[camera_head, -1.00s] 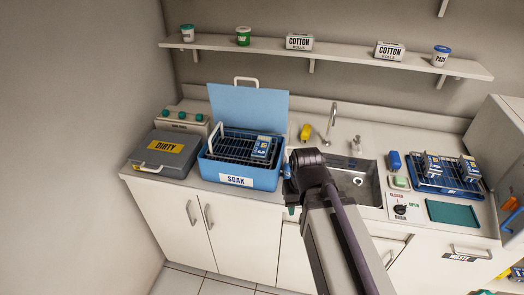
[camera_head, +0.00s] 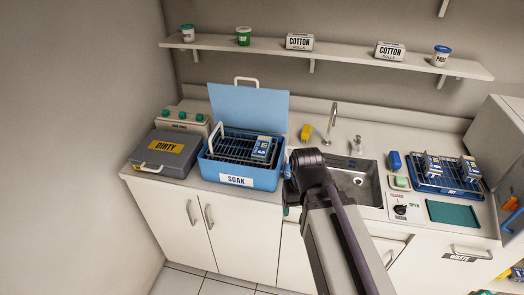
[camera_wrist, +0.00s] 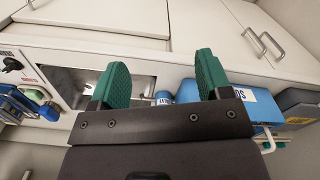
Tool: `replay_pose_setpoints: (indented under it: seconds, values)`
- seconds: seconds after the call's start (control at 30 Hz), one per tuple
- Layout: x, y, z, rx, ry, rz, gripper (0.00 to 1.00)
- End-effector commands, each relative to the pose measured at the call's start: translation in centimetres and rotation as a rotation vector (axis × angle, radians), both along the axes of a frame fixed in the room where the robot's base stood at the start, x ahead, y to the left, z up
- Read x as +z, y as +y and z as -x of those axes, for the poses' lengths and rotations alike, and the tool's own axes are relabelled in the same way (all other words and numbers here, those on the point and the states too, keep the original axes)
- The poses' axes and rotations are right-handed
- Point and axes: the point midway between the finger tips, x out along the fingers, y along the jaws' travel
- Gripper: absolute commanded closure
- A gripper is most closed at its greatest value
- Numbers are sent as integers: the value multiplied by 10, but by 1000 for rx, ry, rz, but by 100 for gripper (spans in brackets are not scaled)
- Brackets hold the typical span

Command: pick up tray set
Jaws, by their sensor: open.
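A blue-and-white labelled box (camera_head: 262,149) sits at the right end of the wire basket (camera_head: 228,147) in the blue SOAK tub (camera_head: 213,173). Two similar boxes (camera_head: 432,165) (camera_head: 468,168) stand on the blue wire rack (camera_head: 452,188) right of the sink. I cannot tell which of these is the tray set. My gripper (camera_wrist: 158,66) is open and empty, its green fingers wide apart. In the wrist view they lie over the counter front, between the sink and the SOAK tub (camera_wrist: 252,105). In the head view my arm hides most of the gripper.
The grey DIRTY case (camera_head: 163,153) stands left of the tub. The tub's blue lid (camera_head: 248,107) is raised behind it. The sink (camera_head: 357,183) and its tall tap (camera_head: 333,117) are at centre right. A green mat (camera_head: 453,212) lies clear before the rack.

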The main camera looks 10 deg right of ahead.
Motion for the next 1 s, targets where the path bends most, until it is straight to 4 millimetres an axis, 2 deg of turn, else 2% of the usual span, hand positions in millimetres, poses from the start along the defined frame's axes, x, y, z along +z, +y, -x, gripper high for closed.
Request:
replay_pose_setpoints:
  seconds: [0.1, 0.13, 0.17, 0.27, 0.3, 0.37, 0.4, 0.5, 0.57, 0.63, 0.77, 0.87, 1.0]
  values:
    - [6, 2, 0, 4, 0, 0, 29]
    - [13, 4, -4, 10, 0, 0, 29]
    - [20, 7, -16, 16, 0, 0, 29]
    - [43, 20, -90, 30, 0, 0, 29]
    - [52, 28, -129, 18, -1, 0, 29]
    - [63, 41, -187, -26, 0, 0, 29]
    - [69, 49, -223, -65, 0, -1, 29]
    - [74, 64, -294, -180, 0, -1, 29]
    - [70, 67, -322, -261, 0, -1, 29]
    - [69, 66, -316, -336, 0, -1, 29]
    - [66, 65, -312, -359, 0, -1, 29]
    - [52, 65, -312, -358, 0, -1, 29]
    - [21, 65, -311, -357, 0, -1, 29]
